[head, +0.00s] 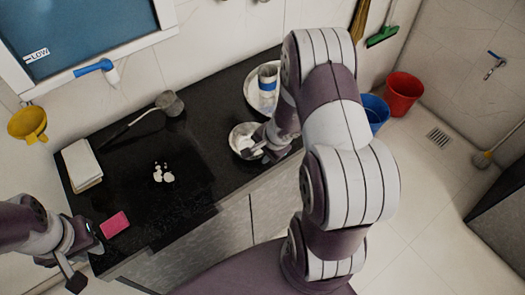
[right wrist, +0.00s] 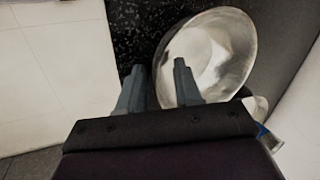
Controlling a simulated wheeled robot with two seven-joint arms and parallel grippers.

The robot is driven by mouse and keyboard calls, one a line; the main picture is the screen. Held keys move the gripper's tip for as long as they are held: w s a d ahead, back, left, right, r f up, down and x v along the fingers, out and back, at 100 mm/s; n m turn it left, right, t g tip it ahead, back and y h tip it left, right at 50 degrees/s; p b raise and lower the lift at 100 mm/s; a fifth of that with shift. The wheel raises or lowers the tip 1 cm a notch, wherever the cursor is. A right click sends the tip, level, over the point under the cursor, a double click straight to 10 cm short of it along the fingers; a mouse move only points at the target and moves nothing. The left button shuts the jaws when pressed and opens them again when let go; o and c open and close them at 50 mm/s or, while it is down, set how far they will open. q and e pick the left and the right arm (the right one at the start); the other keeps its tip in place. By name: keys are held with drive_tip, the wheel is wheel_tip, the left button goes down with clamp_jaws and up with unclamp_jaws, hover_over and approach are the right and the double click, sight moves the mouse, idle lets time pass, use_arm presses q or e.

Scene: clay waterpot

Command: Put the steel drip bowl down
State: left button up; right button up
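The steel drip bowl (head: 238,132) is at the right part of the black counter, close to its front edge, with its opening up. In the right wrist view the bowl (right wrist: 215,52) shows a shiny, empty-looking inside. My right gripper (head: 256,149) is at the bowl's near right side. In the right wrist view its fingers (right wrist: 160,78) are apart, one outside the bowl and one over its inside, with the rim between them. I cannot tell whether a finger touches the rim. My left gripper (head: 84,258) is open and empty near the counter's left front corner.
A white basin (head: 253,100) holding a blue-and-white cup (head: 267,78) stands behind the bowl. A ladle (head: 168,103), white pieces (head: 163,173), a pink sponge (head: 114,224) and a pale stack (head: 81,163) lie leftward. Red (head: 403,92) and blue (head: 375,110) buckets stand on the floor.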

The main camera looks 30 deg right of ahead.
drive_tip(key=shift+r, duration=0.2)
drive_tip(key=p+v, duration=0.4)
drive_tip(key=v, duration=0.7)
drive_tip(key=s+a+r+n+g, duration=0.1)
drive_tip(key=s+a+r+n, duration=0.2)
drive_tip(key=a+n, duration=0.2)
drive_tip(key=s+a+r+n+g+h, duration=0.1)
drive_tip(key=s+a+r+n, duration=0.2)
drive_tip(key=n, duration=0.7)
drive_tip(key=a+r, duration=0.1)
drive_tip(key=a, duration=0.1)
drive_tip(key=shift+a+r+g, duration=0.3)
drive_tip(key=shift+a, duration=0.1)
drive_tip(key=shift+a, duration=0.1)
